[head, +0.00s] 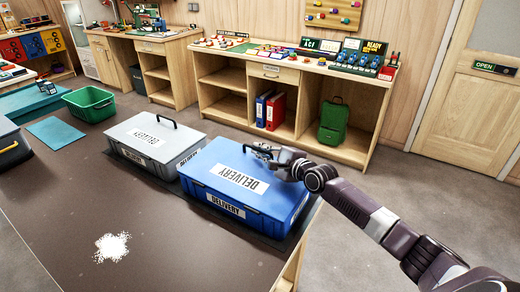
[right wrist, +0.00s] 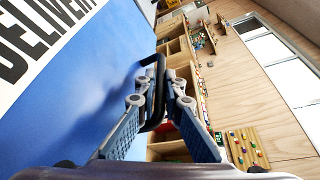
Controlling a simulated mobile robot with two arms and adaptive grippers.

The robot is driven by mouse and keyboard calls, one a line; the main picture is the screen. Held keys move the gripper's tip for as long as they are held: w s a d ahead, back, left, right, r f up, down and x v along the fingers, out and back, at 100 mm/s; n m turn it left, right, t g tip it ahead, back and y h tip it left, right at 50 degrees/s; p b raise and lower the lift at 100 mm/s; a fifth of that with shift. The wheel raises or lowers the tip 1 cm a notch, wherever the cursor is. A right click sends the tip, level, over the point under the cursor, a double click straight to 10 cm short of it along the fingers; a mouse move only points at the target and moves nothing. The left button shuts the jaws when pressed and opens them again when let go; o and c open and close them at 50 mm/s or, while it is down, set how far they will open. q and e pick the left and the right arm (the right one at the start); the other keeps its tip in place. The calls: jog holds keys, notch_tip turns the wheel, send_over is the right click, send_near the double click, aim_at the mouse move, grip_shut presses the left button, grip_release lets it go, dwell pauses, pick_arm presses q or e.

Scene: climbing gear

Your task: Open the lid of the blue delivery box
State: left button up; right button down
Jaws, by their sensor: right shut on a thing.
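The blue delivery box (head: 230,208) stands on the table with its lid (head: 222,160) down, and white DELIVERY labels on top and front. My right gripper (head: 262,152) is at the far edge of the lid, with its arm coming in from the right. In the right wrist view my right gripper (right wrist: 158,108) is shut on the black lid handle (right wrist: 151,84), which stands up between its fingers. The blue lid surface (right wrist: 85,100) fills the left of that view. My left gripper is not in view.
A grey delivery box (head: 158,140) stands left of the blue one. A green crate (head: 88,106) sits farther left. White powder or grains (head: 112,246) lie on the brown tabletop (head: 60,215), whose front is otherwise clear. A wooden shelf unit (head: 285,85) stands beyond.

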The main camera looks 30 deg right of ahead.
jog(key=s+a+r+n+t+p, duration=0.3)
jog(key=s+a+r+n+p, duration=0.2)
jog(key=a+r+n+p, duration=0.45)
jog(key=s+a+r+n+t+y+b, duration=0.1)
jog(key=s+a+n+y, duration=0.1)
jog(key=s+a+n, duration=0.2)
jog(key=s+a+r+n+y+b, duration=0.1)
jog(key=s+a+n+y+b, duration=0.1)
jog(key=s+a+n, duration=0.3)
jog(key=shift+s+a+r+n+t+y, duration=0.15)
jog(key=shift+a+r+n+t+y, duration=0.4)
jog(key=shift+a+n, duration=1.65)
jog(key=shift+a+f+m, duration=0.3)
jog(key=shift+a+m, duration=0.35)
jog(key=c, duration=2.3)
grip_release()
